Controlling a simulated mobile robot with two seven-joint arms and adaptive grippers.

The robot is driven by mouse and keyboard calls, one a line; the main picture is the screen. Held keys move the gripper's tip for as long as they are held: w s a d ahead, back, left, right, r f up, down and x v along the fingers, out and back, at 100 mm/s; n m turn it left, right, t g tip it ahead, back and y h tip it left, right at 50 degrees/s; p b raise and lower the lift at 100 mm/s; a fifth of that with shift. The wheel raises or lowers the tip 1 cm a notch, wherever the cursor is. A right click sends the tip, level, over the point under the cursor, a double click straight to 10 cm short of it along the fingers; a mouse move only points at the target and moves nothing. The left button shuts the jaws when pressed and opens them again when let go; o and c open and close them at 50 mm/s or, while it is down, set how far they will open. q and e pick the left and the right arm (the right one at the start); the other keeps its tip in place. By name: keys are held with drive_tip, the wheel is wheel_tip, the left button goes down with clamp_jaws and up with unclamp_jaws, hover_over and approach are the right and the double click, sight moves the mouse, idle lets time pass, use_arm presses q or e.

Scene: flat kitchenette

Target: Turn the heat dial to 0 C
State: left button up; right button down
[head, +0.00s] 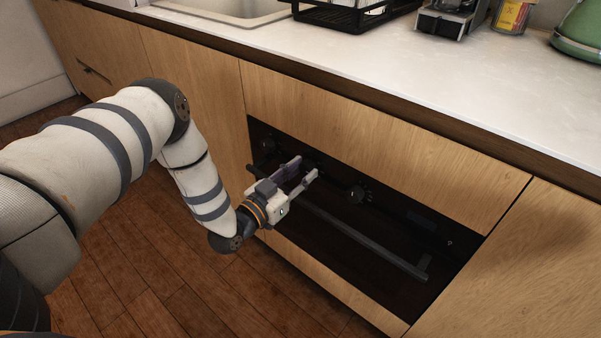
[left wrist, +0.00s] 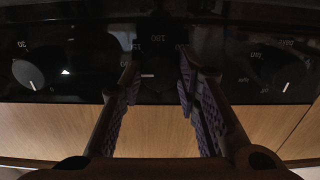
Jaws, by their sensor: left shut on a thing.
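The heat dial (left wrist: 155,76) is the dark middle knob on the black oven panel, with numbers such as 180 around it. In the left wrist view a short, nearly level white mark shows on it. My left gripper (head: 309,169) reaches the panel, with one finger on each side of the dial. In the left wrist view the gripper (left wrist: 158,80) is shut on the dial. In the head view the fingers hide the dial. My right gripper is not in view.
Another dial (head: 357,193) is right of the gripper and one (head: 267,144) is left of it. The oven handle bar (head: 365,238) runs just below the panel. The counter (head: 430,75) overhangs above, with a black rack (head: 345,16) on it. Wooden floor (head: 150,260) is clear.

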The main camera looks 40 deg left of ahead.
use_arm(q)
drive_tip(key=n, duration=0.4)
drive_tip(key=shift+n, duration=0.3)
drive_tip(key=n+b, duration=0.1)
drive_tip(key=n, duration=0.3)
drive_tip(key=shift+n, duration=0.3)
drive_tip(key=n, duration=0.4)
drive_tip(key=shift+n+b, duration=0.3)
drive_tip(key=shift+b, duration=0.05)
drive_tip(key=shift+n+b, duration=0.45)
drive_tip(key=shift+n, duration=1.55)
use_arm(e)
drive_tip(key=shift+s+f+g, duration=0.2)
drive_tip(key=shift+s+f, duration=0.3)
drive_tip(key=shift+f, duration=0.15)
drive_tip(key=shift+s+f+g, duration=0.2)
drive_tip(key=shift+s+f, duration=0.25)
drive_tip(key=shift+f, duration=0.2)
use_arm(q)
drive_tip(key=o, duration=1.2)
drive_tip(key=shift+c, duration=0.2)
drive_tip(key=s, duration=1.2)
drive_tip(key=shift+a, duration=0.45)
